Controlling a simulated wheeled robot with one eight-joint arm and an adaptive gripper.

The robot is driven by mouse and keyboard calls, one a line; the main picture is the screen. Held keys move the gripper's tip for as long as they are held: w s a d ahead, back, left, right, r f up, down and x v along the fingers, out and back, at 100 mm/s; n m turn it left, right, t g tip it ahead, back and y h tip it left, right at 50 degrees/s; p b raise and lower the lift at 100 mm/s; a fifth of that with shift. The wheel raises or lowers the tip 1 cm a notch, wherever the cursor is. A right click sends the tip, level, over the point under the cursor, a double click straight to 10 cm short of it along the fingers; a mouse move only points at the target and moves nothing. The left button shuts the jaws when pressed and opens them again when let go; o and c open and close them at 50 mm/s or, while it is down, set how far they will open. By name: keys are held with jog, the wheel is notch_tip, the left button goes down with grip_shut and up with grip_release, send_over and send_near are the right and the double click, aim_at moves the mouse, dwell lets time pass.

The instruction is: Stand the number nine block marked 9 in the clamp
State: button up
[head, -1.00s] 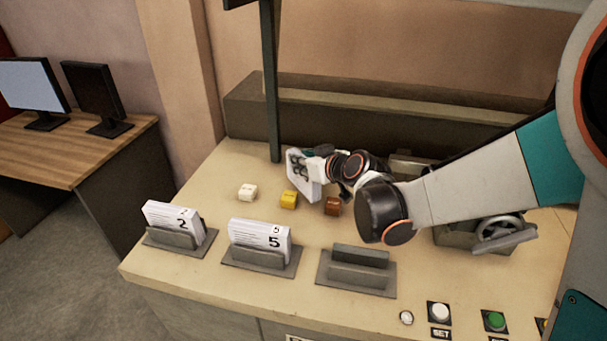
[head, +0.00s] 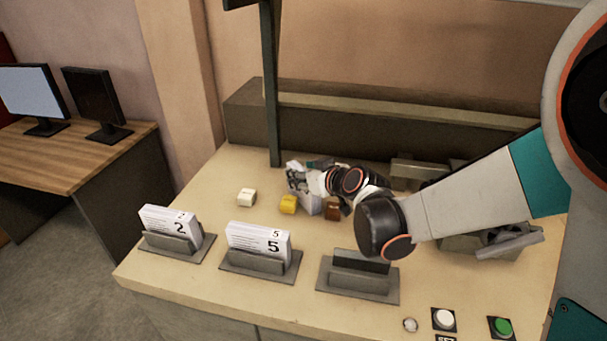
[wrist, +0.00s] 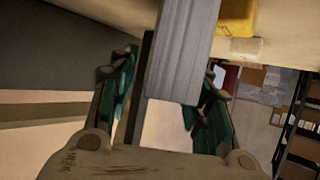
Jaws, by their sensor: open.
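A pale block (head: 308,206), which I take for the number nine block, is partly hidden by my gripper (head: 298,178) at the back of the counter. No 9 is legible on it. In the wrist view a grey, layered side of the block (wrist: 186,50) lies between my two spread fingers, nearer the right one. The fingers are open, and I cannot tell whether either touches it. An empty grey clamp (head: 358,272) stands at the front right of the counter.
Two other clamps hold blocks marked 2 (head: 168,224) and 5 (head: 258,240). Small white (head: 246,197), yellow (head: 288,204) and brown (head: 333,208) blocks lie close to my gripper. A dark post (head: 270,90) rises behind it. Buttons (head: 444,318) sit at the front right.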

jog(key=shift+r, duration=0.25)
jog(key=p+v, duration=0.3)
jog(key=v, duration=0.9)
